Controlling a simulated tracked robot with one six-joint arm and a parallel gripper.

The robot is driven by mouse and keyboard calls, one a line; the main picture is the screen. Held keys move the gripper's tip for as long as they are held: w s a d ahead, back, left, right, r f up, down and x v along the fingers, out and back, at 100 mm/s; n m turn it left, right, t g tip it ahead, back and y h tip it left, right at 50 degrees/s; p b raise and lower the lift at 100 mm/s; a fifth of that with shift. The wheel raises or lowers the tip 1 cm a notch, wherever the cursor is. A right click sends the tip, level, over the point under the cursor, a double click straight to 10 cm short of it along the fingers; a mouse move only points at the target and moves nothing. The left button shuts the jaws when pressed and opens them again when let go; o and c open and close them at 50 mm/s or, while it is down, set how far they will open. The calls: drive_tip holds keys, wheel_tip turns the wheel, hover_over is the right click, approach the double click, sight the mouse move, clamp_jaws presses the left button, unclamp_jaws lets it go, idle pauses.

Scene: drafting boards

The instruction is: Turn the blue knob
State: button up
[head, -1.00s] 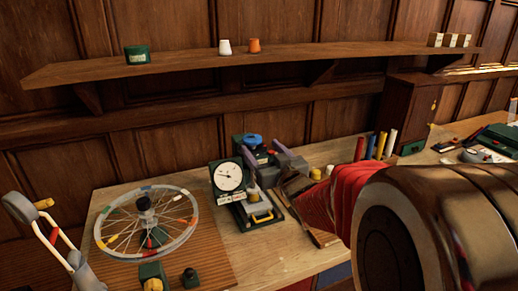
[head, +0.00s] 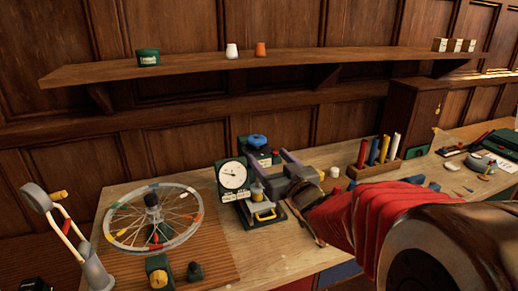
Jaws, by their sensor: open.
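The blue knob (head: 257,141) is a round cap on top of a dark green box on the workbench, behind and to the right of the white dial gauge (head: 233,175). My gripper (head: 270,162) has two greyish-purple fingers spread apart, pointing toward the box. It is open, with nothing seen between the fingers. The knob shows just above and left of the fingertips, and I see no clear contact. The lower part of the box is partly hidden by the fingers and the gauge.
A rack of coloured sticks (head: 376,155) is to the right. A wooden shelf (head: 200,66) runs above. My red-sleeved arm covers the bench's right front. Bare bench lies before the gauge (head: 277,247).

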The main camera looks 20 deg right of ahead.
drive_tip(key=s+a+n+g+y, duration=0.2)
drive_tip(key=s+a+y, duration=0.1)
drive_tip(key=a, duration=0.4)
drive_tip(key=s+a+n+g+y, duration=0.1)
drive_tip(key=s+a+g+y, duration=0.2)
drive_tip(key=a, duration=0.5)
drive_tip(key=s+a+f+n+g+y, duration=0.1)
drive_tip(key=s+a+f+g+y, duration=0.2)
drive_tip(key=s+a, duration=0.45)
drive_tip(key=s+d+f+m+g+h, duration=0.15)
drive_tip(key=s+f+g+h, duration=0.3)
drive_tip(key=s, duration=0.55)
drive_tip(key=s+d+m+h, duration=0.1)
drive_tip(key=s+d+h, duration=0.1)
drive_tip(key=d, duration=0.3)
drive_tip(key=s+d+f+m+h, duration=0.1)
drive_tip(key=s+d+m+h, duration=0.1)
drive_tip(key=d+h, duration=0.1)
drive_tip(key=shift+s+d+f, duration=0.2)
drive_tip(key=shift+s+d, duration=0.05)
drive_tip(key=shift+d, duration=0.6)
drive_tip(key=shift+h, duration=0.25)
drive_tip(key=shift+c, duration=0.5)
